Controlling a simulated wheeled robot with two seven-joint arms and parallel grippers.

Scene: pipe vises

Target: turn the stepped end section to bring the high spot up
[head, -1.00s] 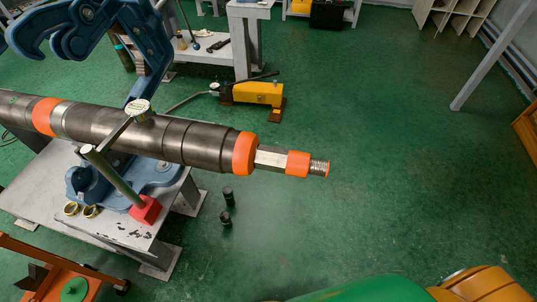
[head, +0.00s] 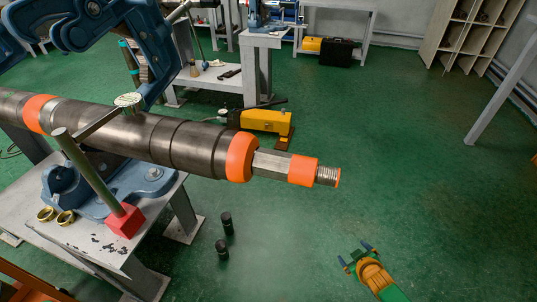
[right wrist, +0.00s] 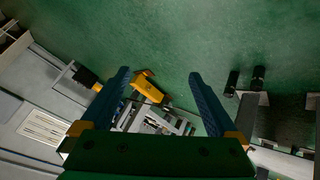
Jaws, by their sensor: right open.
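The stepped end section (head: 190,146) is the right end of a long dark steel shaft lying level in the head view. It carries an orange collar (head: 242,158), a pale flat-sided part (head: 272,163), an orange band (head: 303,170) and a threaded tip (head: 328,176). A round dial gauge (head: 128,101) sits over the shaft on an arm from a post with a red base (head: 125,221). My right gripper (head: 357,256) is open and empty, below and right of the tip, well apart from it. Its two blue fingers spread in the right wrist view (right wrist: 160,80). My left gripper is out of view.
A blue vise (head: 150,178) stands on a grey table (head: 105,245) under the shaft, with brass rings (head: 56,216) beside it. Two black cylinders (head: 225,235) stand on the floor. A yellow pump (head: 266,121) is behind. The green floor to the right is clear.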

